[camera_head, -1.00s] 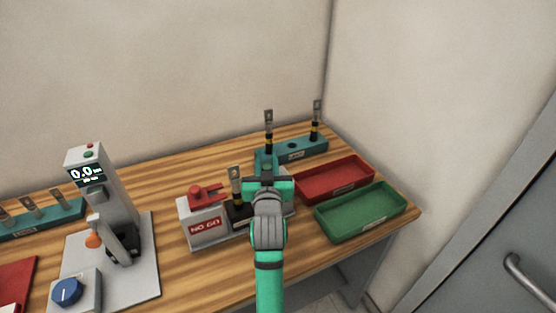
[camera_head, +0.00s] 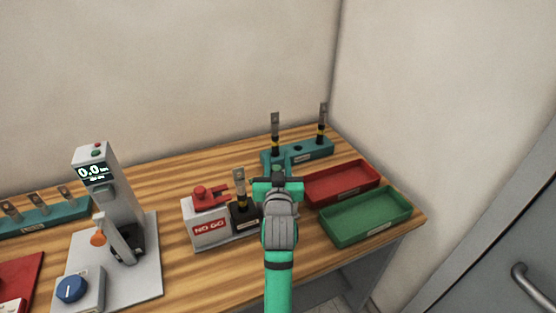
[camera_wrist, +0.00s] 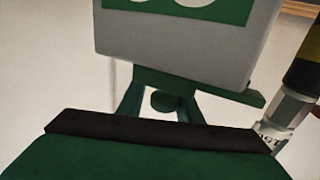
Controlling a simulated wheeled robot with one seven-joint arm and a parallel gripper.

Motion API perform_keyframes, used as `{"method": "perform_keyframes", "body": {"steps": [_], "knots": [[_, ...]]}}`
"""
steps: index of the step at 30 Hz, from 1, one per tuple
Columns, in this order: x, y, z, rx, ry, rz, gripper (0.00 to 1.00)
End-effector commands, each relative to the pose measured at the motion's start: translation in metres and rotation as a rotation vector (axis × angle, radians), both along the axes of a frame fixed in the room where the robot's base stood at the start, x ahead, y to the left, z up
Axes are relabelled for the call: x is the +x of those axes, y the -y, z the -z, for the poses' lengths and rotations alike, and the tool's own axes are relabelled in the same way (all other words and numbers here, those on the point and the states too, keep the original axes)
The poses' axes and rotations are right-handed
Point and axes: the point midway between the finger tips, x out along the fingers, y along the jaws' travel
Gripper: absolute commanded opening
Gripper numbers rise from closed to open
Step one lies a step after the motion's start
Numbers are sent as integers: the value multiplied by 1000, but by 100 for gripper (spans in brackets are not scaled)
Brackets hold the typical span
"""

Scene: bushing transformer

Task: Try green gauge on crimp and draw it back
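The green gauge (camera_wrist: 205,86), a dark green flat piece with a round knob (camera_wrist: 165,101), sits against a grey block (camera_wrist: 185,38) with a green label in the wrist view. My gripper (camera_wrist: 160,108) has its teal fingers on either side of the knob, seemingly with a gap, so it looks open. The crimp (camera_wrist: 288,112), a bright metal end below a black and yellow band, shows at the right edge. In the head view, a banded bushing with a flat metal tip (camera_head: 240,188) stands upright in a black holder (camera_head: 245,217), left of my gripper (camera_head: 277,182), which hides the green gauge.
The NO GO block (camera_head: 210,231) with a red gauge (camera_head: 207,196) stands left of the holder. A red tray (camera_head: 342,186) and a green tray (camera_head: 366,218) lie to the right. A teal rack (camera_head: 312,150) with bushings stands behind. A press (camera_head: 108,205) stands left.

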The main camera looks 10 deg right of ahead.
Motion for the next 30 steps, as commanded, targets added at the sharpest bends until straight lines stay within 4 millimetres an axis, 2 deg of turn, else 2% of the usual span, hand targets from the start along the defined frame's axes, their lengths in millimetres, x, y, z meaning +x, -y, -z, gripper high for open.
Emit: {"method": "perform_keyframes", "body": {"steps": [8, 21, 25, 30], "knots": [[-8, -1, 0, 0, 1, 0, 31], [-82, -16, 0, -1, 0, 2, 31], [-97, -19, 1, -1, -1, 2, 31], [-106, -21, 0, 0, 0, 1, 31]]}}
